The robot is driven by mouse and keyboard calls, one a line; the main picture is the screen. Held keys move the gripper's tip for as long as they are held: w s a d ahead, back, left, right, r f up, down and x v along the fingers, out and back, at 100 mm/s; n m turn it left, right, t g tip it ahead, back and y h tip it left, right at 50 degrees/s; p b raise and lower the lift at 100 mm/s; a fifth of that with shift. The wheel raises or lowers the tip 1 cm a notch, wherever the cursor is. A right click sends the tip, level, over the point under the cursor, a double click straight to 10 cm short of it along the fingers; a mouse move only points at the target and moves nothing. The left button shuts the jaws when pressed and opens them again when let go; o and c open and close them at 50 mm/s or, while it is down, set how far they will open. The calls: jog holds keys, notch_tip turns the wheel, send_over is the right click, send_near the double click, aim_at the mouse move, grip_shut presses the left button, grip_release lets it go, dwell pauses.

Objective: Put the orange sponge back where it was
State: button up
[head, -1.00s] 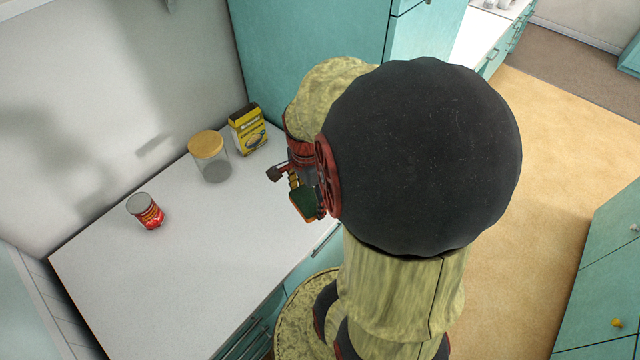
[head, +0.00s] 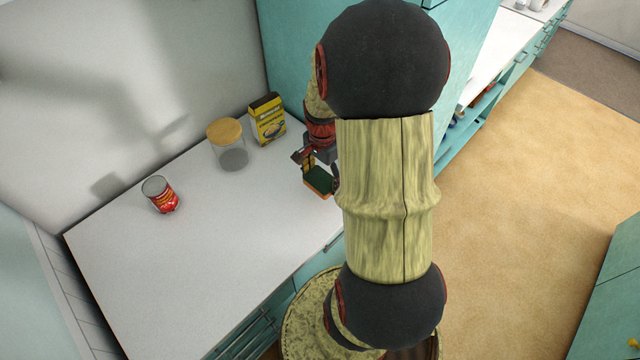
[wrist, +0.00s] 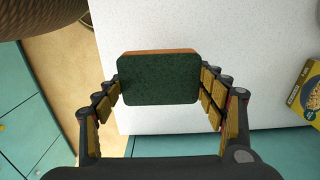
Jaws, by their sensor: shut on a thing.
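The orange sponge (head: 319,181) has a dark green face and an orange edge. My gripper (head: 318,174) is shut on it, at the right part of the white counter in the head view. In the wrist view, the sponge (wrist: 158,80) sits between the two fingertips of my gripper (wrist: 160,83), green face towards the camera and orange side along the top. The white counter shows behind it. I cannot tell how high it is above the counter.
The box also shows at the right of the wrist view (wrist: 314,95). The counter's front left area is clear. A tall teal cabinet (head: 300,50) stands behind.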

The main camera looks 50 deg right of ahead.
aim_at(320, 177)
jog(key=f, duration=0.1)
jog(key=w+d+f, duration=0.2)
jog(key=shift+w+f, duration=0.1)
jog(key=shift+f, duration=0.3)
jog(key=shift+w+d+f+b, duration=0.15)
jog(key=shift+f+b, duration=0.35)
jog(key=shift+f, duration=1.05)
jog(key=shift+f, duration=0.15)
jog(key=o, duration=1.3)
